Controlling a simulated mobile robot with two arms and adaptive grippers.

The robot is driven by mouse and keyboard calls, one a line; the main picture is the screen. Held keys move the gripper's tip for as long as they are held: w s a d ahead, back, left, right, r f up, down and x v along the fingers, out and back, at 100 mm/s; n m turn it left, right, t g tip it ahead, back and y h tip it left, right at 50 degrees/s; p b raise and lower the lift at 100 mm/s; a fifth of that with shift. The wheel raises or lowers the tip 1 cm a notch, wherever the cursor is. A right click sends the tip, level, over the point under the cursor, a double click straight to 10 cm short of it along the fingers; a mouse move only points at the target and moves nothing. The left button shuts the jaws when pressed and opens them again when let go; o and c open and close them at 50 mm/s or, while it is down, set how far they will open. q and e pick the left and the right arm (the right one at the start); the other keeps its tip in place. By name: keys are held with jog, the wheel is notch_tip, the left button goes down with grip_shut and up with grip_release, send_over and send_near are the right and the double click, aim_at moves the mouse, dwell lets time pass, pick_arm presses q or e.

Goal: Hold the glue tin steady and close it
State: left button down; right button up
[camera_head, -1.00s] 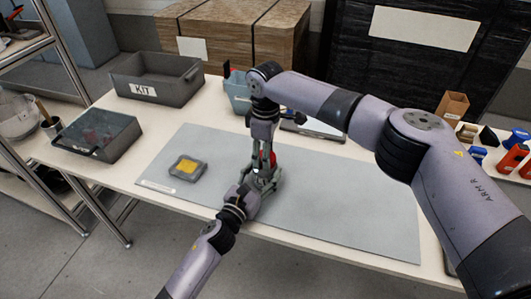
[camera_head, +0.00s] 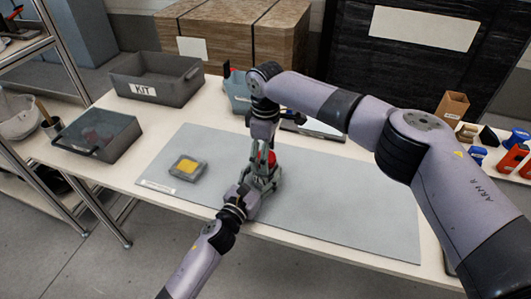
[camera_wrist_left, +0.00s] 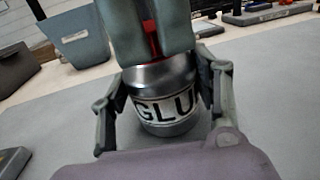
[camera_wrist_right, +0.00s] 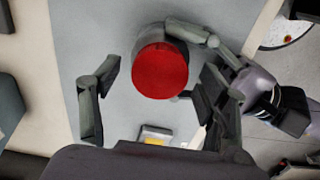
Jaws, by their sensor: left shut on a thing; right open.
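The glue tin is a silver can with a "GLU" label (camera_wrist_left: 165,108), upright on the grey mat. My left gripper (camera_wrist_left: 160,92) is shut around its sides, with a finger on each side; in the head view it (camera_head: 250,196) is low at the mat's front. A red lid (camera_wrist_right: 160,70) shows as a round disc over the tin; in the head view it is a small red patch (camera_head: 271,158). Whether it is fully seated cannot be told. My right gripper (camera_wrist_right: 157,85) points down from above, open, its fingers apart on either side of the lid.
A grey dish with a yellow pad (camera_head: 187,167) lies left on the mat (camera_head: 340,205). A KIT bin (camera_head: 157,90), a lidded grey box (camera_head: 98,137) and a blue-grey bin (camera_head: 238,90) stand behind. Coloured bottles (camera_head: 512,158) stand at right. The mat's right part is clear.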

notch_tip(320, 180, up, 12)
dwell(0.6)
pick_arm(q)
jog(key=shift+c, duration=2.3)
grip_release()
jog(key=v, duration=1.2)
jog(key=shift+s+f, duration=0.1)
jog(key=shift+f, duration=0.05)
pick_arm(e)
jog(key=shift+f, duration=0.1)
